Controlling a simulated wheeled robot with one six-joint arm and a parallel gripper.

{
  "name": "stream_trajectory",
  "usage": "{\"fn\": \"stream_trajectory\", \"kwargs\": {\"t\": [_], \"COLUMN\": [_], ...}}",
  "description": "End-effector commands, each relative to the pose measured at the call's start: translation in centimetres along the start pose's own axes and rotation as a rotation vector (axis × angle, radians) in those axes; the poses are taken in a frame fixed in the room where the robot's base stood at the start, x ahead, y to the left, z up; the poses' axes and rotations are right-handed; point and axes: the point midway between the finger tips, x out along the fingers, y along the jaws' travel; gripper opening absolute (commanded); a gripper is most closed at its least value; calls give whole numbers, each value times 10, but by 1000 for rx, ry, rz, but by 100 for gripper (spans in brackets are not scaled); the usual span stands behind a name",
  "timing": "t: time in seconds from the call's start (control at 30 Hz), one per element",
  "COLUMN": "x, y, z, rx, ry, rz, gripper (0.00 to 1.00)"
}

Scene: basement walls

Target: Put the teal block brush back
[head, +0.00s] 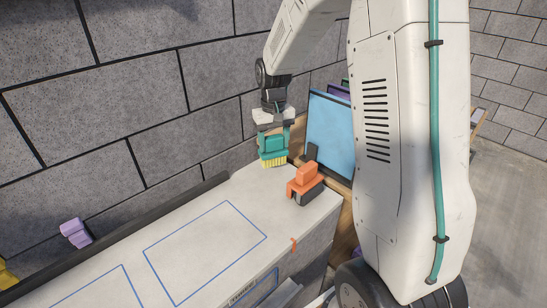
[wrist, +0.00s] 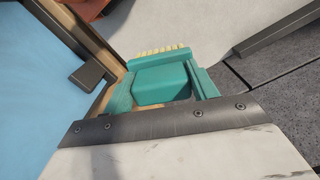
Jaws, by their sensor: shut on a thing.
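The teal block brush (head: 273,146) has yellow bristles that point down in the head view. My gripper (head: 273,141) is shut on its block, with a teal finger on each side. The brush is over the far right end of the white bench top (head: 240,192). I cannot tell whether the bristles touch the surface. In the wrist view the teal block (wrist: 163,84) sits between the fingers of my gripper (wrist: 160,90), with its pale bristles at the far side. Blue outlined rectangles are drawn on the bench top, and those in view are empty.
An orange block with a dark base (head: 305,184) stands just right of and nearer than the held brush. A purple block (head: 76,232) is at the back left by the dark rail (head: 150,227). The bench middle is clear.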

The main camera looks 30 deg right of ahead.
Motion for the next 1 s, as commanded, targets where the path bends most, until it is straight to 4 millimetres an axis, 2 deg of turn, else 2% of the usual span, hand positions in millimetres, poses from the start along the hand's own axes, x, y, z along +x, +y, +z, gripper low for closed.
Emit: {"fn": "stream_trajectory", "kwargs": {"t": [0.17, 0.4, 0.6, 0.63, 0.7, 1.0], "x": [14, 45, 46, 46, 46, 43], "y": [0, 0, 0, 0, 0, 0], "z": [-1, -1, -2, -2, -2, -2], "rx": [0, 0, 0, 0, 0, 0], "ry": [0, -2, 1, 0, 0, 1], "rz": [0, 0, 0, 0, 0, 0], "gripper": [33, 33, 33, 66, 80, 80]}}
